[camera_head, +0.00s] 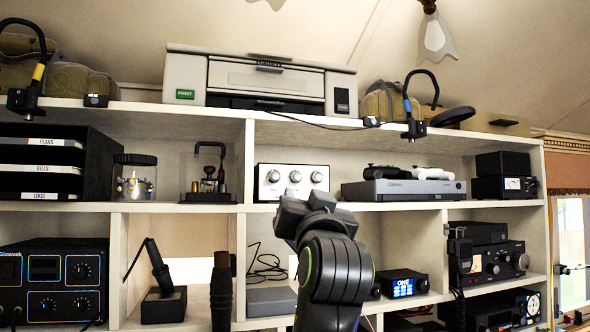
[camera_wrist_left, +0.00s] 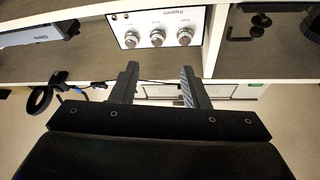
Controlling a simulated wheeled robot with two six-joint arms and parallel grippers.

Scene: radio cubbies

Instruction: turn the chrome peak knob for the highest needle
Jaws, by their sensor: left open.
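A white-faced box (camera_head: 292,188) with three chrome knobs stands on the middle shelf. Its left knob (camera_head: 273,175), middle knob (camera_head: 295,176) and right knob (camera_head: 317,177) all show; I cannot tell which is the peak knob. My left gripper (camera_head: 306,203) is just below and in front of the box, covering part of its lower edge. In the left wrist view, upside down, the panel (camera_wrist_left: 170,18) lies beyond my left gripper (camera_wrist_left: 159,74), whose fingers are apart, empty and clear of the knobs. A black unit has a small meter (camera_head: 513,184); its needle is too small to read.
A grey flat device (camera_head: 403,190) stands right of the box, past a gap. A shelf divider (camera_head: 247,160) is close on its left. A key-like instrument (camera_head: 208,180) and a jar (camera_head: 135,178) stand further left. A blue-lit display unit (camera_head: 402,286) sits below.

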